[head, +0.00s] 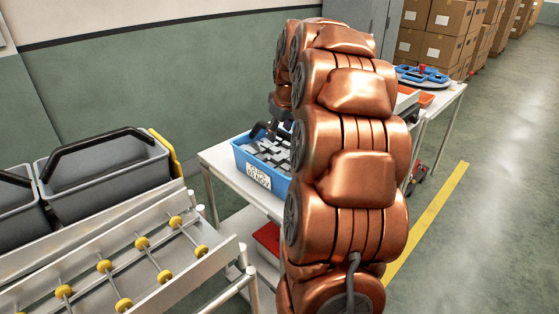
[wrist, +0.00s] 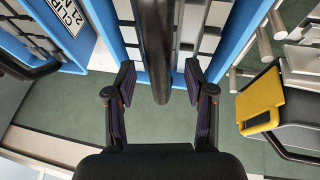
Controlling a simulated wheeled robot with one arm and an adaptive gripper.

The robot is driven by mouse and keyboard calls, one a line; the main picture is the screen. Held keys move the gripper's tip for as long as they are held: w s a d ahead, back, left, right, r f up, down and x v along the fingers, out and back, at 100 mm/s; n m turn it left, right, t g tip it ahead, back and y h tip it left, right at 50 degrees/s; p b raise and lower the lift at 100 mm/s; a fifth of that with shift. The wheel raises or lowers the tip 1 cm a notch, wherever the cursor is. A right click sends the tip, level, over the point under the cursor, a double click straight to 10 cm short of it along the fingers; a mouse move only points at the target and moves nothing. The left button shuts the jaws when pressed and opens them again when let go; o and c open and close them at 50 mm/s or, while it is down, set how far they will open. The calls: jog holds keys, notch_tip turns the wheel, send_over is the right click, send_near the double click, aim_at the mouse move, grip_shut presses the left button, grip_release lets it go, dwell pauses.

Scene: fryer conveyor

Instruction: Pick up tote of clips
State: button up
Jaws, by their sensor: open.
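The blue tote of clips (head: 237,157) stands on a white table, with a white label on its front and grey clips inside. My copper arm hides its right part in the head view. In the wrist view its blue wall (wrist: 236,35) shows beyond my gripper. A thick black bar, which looks like the tote's handle (wrist: 154,40), runs between the fingers of my gripper (wrist: 160,92). The fingers are open, one on each side of the bar, with gaps between. In the head view my gripper is mostly hidden behind my arm.
Grey bins with black handles (head: 105,175) sit at left behind a roller rack with yellow wheels (head: 125,270). A red bin (head: 268,240) is on the lower shelf. Another table with blue parts (head: 425,75) stands behind. The floor at right (head: 480,220) is clear.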

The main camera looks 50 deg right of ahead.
jog(key=shift+x, duration=0.9)
jog(key=shift+c, duration=0.5)
grip_shut()
